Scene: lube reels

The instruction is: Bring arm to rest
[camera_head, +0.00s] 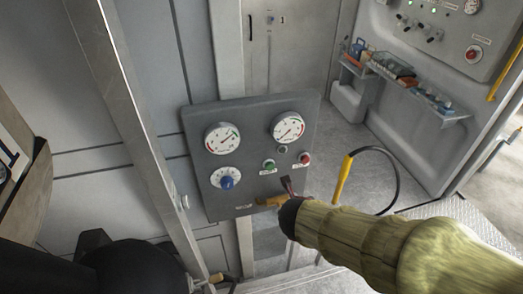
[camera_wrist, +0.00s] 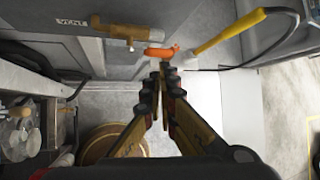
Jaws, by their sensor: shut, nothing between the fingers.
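My arm, in a yellow-green sleeve (camera_head: 375,238), reaches in from the lower right in the head view to the lower edge of a grey gauge panel (camera_head: 240,150). My gripper (camera_wrist: 163,72) is shut and empty in the wrist view, its fingertips together. Just beyond the tips is an orange handle (camera_wrist: 162,51); I cannot tell whether they touch. A brass valve (camera_wrist: 118,31) sits beside the handle on the left and also shows below the panel in the head view (camera_head: 268,202). In the head view my fingers are mostly hidden behind the dark end of the sleeve.
A yellow nozzle (camera_head: 343,180) with a black looped hose (camera_head: 397,175) stands right of the panel; it also shows in the wrist view (camera_wrist: 232,37). A shelf with bottles (camera_head: 385,66) hangs on the back wall. A metal post (camera_head: 135,130) rises left of the panel.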

